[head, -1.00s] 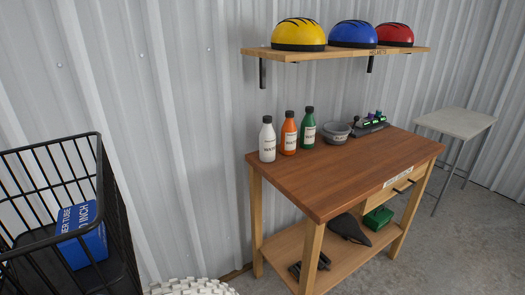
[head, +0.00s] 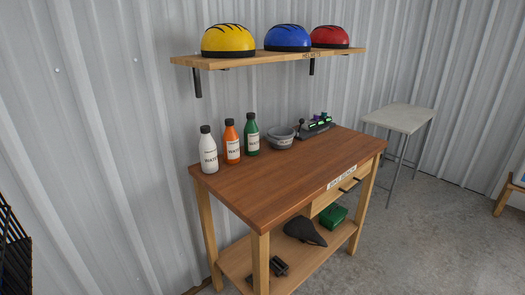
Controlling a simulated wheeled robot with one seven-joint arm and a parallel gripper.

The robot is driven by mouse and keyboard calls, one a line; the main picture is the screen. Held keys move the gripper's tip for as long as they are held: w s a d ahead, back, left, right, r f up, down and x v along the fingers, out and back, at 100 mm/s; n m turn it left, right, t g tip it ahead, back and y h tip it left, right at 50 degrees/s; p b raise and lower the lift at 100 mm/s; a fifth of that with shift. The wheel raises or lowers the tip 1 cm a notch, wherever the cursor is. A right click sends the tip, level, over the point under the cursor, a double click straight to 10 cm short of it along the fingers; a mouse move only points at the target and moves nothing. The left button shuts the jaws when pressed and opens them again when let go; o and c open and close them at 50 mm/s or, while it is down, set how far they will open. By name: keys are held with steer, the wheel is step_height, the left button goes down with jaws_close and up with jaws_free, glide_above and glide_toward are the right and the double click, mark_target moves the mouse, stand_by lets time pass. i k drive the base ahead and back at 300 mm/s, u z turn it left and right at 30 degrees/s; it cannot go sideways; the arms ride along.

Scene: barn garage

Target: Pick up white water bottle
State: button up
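The white water bottle (head: 208,152) stands upright at the left back corner of the wooden workbench (head: 270,183). It has a black cap and a label. An orange bottle (head: 232,142) stands close to its right, and a green bottle (head: 252,135) stands beyond that. Nothing hides the white bottle in the head view. My gripper is not in view.
A grey bowl (head: 281,140) and a dark rack with small items (head: 315,126) sit further right on the bench. A shelf (head: 270,57) with yellow, blue and red helmets hangs above. A grey table (head: 402,117) stands at right. The bench front is clear.

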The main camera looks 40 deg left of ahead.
mark_target(208, 147)
steer(key=z, duration=0.65)
steer(key=i, duration=2.55)
steer(key=u, duration=4.6)
